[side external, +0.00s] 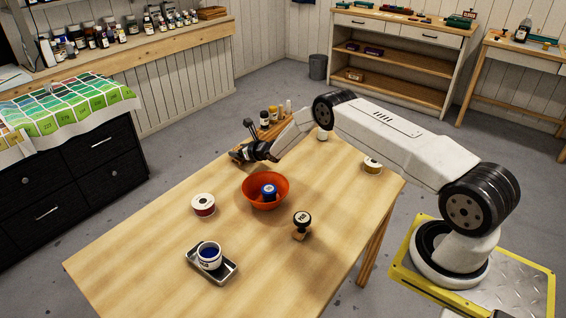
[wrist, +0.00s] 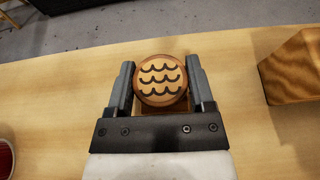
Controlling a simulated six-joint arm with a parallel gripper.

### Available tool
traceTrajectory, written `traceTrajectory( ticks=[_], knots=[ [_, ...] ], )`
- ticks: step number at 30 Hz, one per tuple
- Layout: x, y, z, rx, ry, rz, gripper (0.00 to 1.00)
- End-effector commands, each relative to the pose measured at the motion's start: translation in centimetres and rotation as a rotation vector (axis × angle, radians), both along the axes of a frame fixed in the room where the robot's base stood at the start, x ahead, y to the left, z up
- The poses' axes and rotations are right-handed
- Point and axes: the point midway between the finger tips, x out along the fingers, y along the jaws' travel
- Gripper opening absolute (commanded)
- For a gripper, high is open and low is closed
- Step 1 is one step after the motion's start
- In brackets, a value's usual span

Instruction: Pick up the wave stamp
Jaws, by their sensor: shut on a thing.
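The wave stamp (wrist: 160,80) has a round wooden top with dark wavy lines and shows between my fingers in the wrist view. My gripper (wrist: 161,85) is shut on it, one finger on each side of the round top. A little of a brown lower part shows beneath the top. In the side view my gripper (side external: 240,155) is low at the table's far left edge, and the stamp is mostly hidden by it. I cannot tell whether the stamp touches the table.
A wooden rack with bottles (side external: 268,131) stands close beside my gripper. The table's front left is clear.

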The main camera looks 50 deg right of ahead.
Motion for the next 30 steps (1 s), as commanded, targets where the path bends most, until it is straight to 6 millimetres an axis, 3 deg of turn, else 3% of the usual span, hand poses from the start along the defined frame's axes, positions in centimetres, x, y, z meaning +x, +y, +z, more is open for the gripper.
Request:
traceTrajectory(
  ticks=[11, 19, 30],
  knots=[
    [0.1, 0.0, 0.8, 0.000, -0.002, 0.000, 0.09],
    [0.1, 0.0, 3.2, 0.000, -0.003, 0.000, 0.09],
    [-2.5, 0.5, 6.3, 0.000, -0.002, 0.000, 0.09]
  ],
)
